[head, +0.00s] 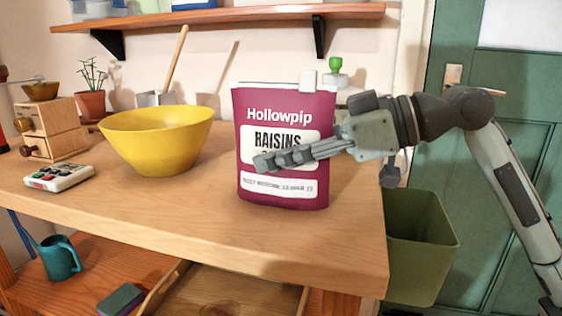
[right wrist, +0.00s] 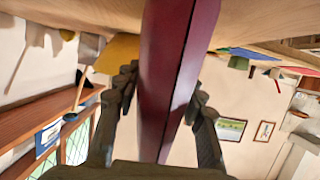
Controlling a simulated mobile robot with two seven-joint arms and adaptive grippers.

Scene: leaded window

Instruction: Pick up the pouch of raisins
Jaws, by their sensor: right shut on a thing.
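The pouch of raisins (head: 280,101) is a magenta packet with white lettering, upright at the right part of the wooden counter. My right gripper (head: 272,160) comes in from the right, with one finger across the pouch's front and the other hidden behind it. In the right wrist view the pouch (right wrist: 178,62) runs edge-on between the two fingers (right wrist: 163,92), which are shut on it. Its bottom is at or very near the counter top; I cannot tell whether it touches. My left gripper is out of view.
A yellow bowl (head: 155,142) stands left of the pouch on the counter (head: 200,208). A calculator-like device (head: 59,177) and a wooden grinder (head: 50,128) are farther left. A green bin (head: 422,245) stands below the counter's right end. A shelf (head: 220,17) is above.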

